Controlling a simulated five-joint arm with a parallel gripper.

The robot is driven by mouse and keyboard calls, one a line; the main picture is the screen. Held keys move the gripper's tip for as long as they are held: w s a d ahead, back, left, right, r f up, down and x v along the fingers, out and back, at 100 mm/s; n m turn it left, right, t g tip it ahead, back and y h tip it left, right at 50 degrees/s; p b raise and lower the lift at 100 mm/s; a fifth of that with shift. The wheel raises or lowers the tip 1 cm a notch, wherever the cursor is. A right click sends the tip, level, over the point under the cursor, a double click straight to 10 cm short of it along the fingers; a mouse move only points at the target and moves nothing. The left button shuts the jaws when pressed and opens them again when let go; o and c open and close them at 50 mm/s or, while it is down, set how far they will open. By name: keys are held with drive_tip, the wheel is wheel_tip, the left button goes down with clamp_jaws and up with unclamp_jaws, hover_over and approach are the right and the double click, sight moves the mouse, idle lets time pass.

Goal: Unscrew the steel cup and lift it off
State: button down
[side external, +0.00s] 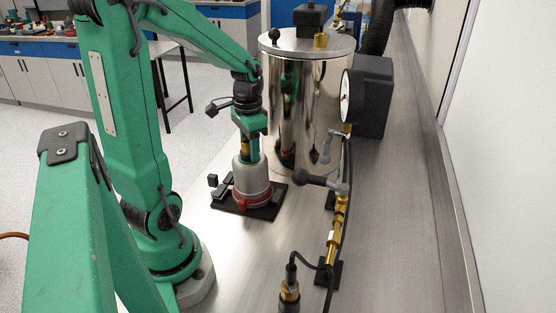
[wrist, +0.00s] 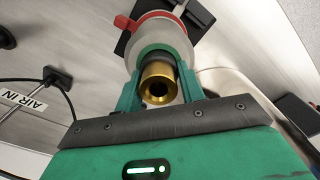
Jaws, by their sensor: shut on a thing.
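The steel cup (side external: 252,176) is a pale grey, bell-shaped body standing upright on a black base plate (side external: 226,207). A red ring (side external: 252,198) circles its foot, and no gap shows there. My gripper (side external: 250,150) points straight down over the cup, its green fingers closed at the narrow top. In the wrist view, the fingers of my gripper (wrist: 158,92) flank a brass, hollow-ended fitting (wrist: 158,80) with a dark collar. The grey cup (wrist: 150,38) and red ring (wrist: 143,20) lie beyond it. The exact finger contact is partly hidden.
A tall polished cylinder (side external: 310,100) stands close behind the cup. Small black blocks (side external: 213,181) sit at the plate's left. Bare bench lies in front of the plate.

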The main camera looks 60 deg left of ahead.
drive_tip(key=n, duration=0.5)
drive_tip(key=shift+s, duration=0.1)
drive_tip(key=n, duration=0.5)
drive_tip(key=shift+n, duration=0.3)
drive_tip(key=c, duration=0.6)
unclamp_jaws()
drive_tip(key=shift+o, duration=0.2)
